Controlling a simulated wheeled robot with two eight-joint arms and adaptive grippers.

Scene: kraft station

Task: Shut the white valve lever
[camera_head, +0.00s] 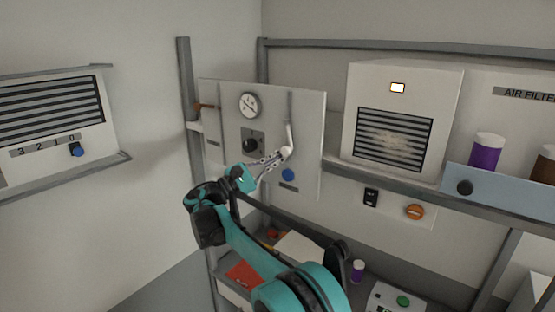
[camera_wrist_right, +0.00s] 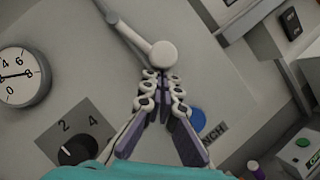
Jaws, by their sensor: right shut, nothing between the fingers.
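The white valve lever (camera_head: 289,136) is on the pale upright panel (camera_head: 310,110). Its round hub is at the lower end and its arm points up in the head view. In the right wrist view the lever (camera_wrist_right: 134,36) runs from the round hub toward the upper left. My right gripper (camera_head: 280,157) is shut and empty, with its fingertips right at the hub. In the right wrist view the fingertips (camera_wrist_right: 163,74) overlap the hub's lower edge; I cannot tell whether they touch it. My left gripper is not in view.
The panel also carries a round gauge (camera_head: 249,105), a black dial (camera_head: 252,141) and a blue button (camera_head: 288,175). A vented white box (camera_head: 448,85) stands to the right on the grey shelf. A purple-bodied jar (camera_head: 485,153) stands farther right.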

